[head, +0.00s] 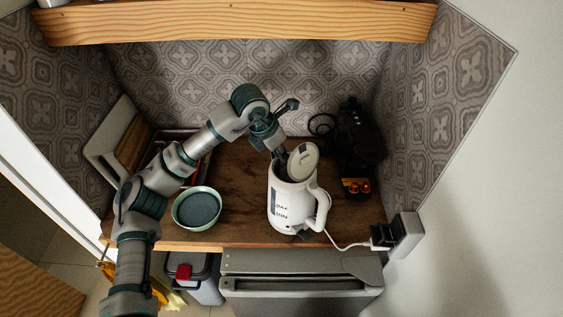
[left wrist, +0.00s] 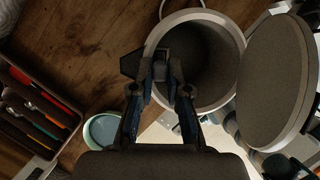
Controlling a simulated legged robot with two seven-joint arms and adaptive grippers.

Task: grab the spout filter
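A white kettle (head: 290,205) stands on the wooden counter with its round lid (head: 302,161) tilted open. My left gripper (head: 281,153) reaches down from above to the spout side of the kettle's mouth. In the left wrist view the dark kettle opening (left wrist: 212,70) lies ahead, with the open lid (left wrist: 277,85) at right. My left gripper's fingertips (left wrist: 162,78) are at the rim by the dark spout (left wrist: 131,65). A small grey block, apparently the spout filter (left wrist: 160,56), shows between the fingertips. Whether they press on it is unclear. My right gripper is not in view.
A green bowl (head: 197,209) stands left of the kettle. A cutlery tray (left wrist: 35,115) is at the left. A black machine (head: 355,140) stands at the back right. The kettle's white cord runs to a wall socket (head: 405,235). A wooden shelf (head: 240,22) hangs above.

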